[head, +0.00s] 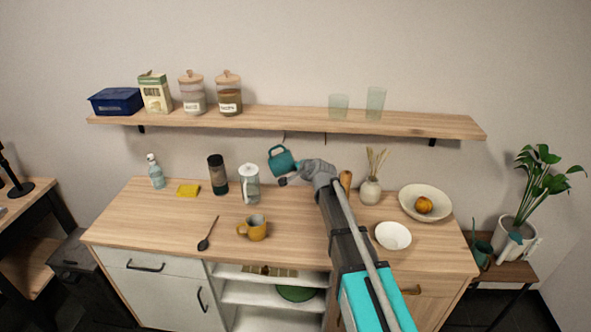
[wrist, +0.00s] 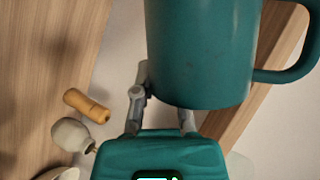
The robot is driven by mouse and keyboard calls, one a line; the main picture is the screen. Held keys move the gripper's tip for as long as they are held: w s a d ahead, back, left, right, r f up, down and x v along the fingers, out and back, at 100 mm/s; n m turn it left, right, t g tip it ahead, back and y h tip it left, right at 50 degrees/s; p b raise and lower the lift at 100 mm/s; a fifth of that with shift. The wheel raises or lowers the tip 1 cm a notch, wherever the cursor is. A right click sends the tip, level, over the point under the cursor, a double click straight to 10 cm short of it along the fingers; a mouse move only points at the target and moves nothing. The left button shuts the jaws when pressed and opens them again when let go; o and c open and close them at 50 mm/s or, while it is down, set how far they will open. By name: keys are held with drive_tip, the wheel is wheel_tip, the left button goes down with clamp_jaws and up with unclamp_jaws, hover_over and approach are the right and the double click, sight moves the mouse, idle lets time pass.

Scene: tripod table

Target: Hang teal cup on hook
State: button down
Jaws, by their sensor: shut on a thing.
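The teal cup (head: 284,163) is held in the air below the wall shelf, tilted, with its handle at its upper left in the head view. My gripper (head: 294,177) is shut on the cup from its lower right. In the wrist view the cup (wrist: 200,50) fills the top middle, its handle to the right, and my gripper's fingers (wrist: 165,103) are at its lower part. A small dark hook (head: 284,138) hangs under the shelf just above the cup; handle and hook look apart. Another thin hook (head: 325,140) is to its right.
The wooden shelf (head: 290,121) carries jars, boxes and two glasses. On the counter (head: 150,212) below stand a glass press (head: 250,184), a dark grinder (head: 217,174), a mustard mug (head: 253,228), a vase (head: 370,190) and bowls. The wall around the cup is clear.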

drive_tip(key=w+f+b, duration=0.1)
drive_tip(key=w, duration=0.9)
drive_tip(key=shift+f+b, duration=0.35)
drive_tip(key=shift+b, duration=0.05)
idle(1.3)
drive_tip(key=shift+d, duration=0.1)
idle(0.5)
drive_tip(key=c, duration=0.6)
unclamp_jaws()
drive_tip(key=shift+d, duration=0.1)
